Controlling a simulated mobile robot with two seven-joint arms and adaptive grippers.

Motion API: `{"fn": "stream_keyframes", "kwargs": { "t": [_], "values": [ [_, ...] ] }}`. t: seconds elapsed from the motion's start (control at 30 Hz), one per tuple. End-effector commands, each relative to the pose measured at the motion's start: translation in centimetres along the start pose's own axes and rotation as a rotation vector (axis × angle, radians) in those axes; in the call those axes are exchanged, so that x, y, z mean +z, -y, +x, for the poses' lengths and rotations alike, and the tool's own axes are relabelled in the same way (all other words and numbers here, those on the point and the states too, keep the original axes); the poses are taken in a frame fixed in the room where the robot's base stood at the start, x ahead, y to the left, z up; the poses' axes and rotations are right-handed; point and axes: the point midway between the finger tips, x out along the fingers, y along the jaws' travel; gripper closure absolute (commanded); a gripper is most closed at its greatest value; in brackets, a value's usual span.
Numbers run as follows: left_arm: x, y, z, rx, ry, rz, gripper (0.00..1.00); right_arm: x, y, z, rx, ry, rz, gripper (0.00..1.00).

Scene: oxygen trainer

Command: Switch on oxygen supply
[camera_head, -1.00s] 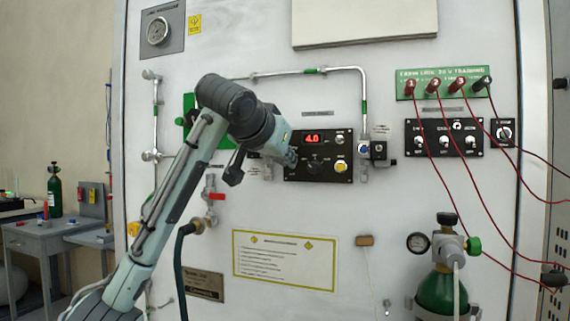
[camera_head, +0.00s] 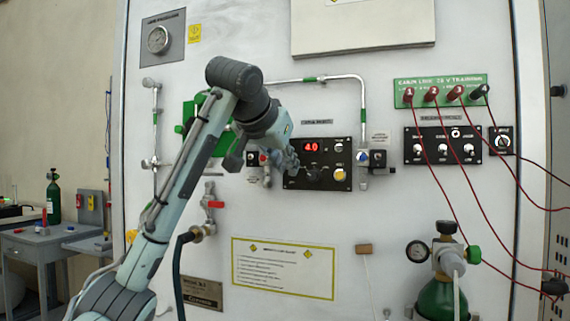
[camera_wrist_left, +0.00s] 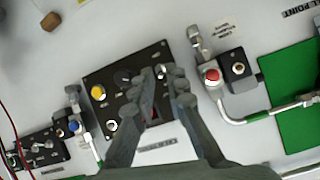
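A black control panel (camera_head: 343,185) on the white wall has a red display (camera_head: 312,146) reading 4.0, a yellow button (camera_head: 340,174) and a dark knob (camera_head: 313,174). The wrist view also shows the yellow button (camera_wrist_left: 98,92) and the knob (camera_wrist_left: 122,77). My left gripper (camera_head: 292,167) is in front of the panel's left part. Contact with the panel cannot be told. A green oxygen cylinder (camera_head: 436,301) stands at the lower right. My right gripper is out of view.
A red-capped valve (camera_wrist_left: 212,76) and pipe sit beside the panel. A blue-capped valve (camera_head: 362,157) is on its right. A red-handled valve (camera_head: 214,204) with a hose is below left. Red cables (camera_head: 465,190) hang at the right. A notice (camera_head: 283,268) is below.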

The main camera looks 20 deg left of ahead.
Motion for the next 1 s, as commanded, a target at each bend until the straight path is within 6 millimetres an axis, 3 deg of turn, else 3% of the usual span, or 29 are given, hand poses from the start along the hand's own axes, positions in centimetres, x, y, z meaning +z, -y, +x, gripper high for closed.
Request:
{"fn": "stream_keyframes", "kwargs": {
  "t": [0.07, 0.47, 0.8, 1.0],
  "values": [
    [0.0, 0.0, 0.0, 0.000, 0.000, 0.000, 0.73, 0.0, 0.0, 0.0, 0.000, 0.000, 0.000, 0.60],
    [-0.1, 0.0, -0.8, 0.000, -0.004, -0.001, 0.73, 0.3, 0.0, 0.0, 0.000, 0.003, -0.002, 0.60],
    [-0.3, 0.4, -7.7, -0.011, -0.011, 0.002, 0.73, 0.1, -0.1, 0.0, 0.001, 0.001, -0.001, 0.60],
    [-0.1, 0.2, -10.7, -0.004, -0.006, 0.000, 0.73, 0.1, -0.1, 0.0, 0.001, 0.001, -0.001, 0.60]
  ]
}}
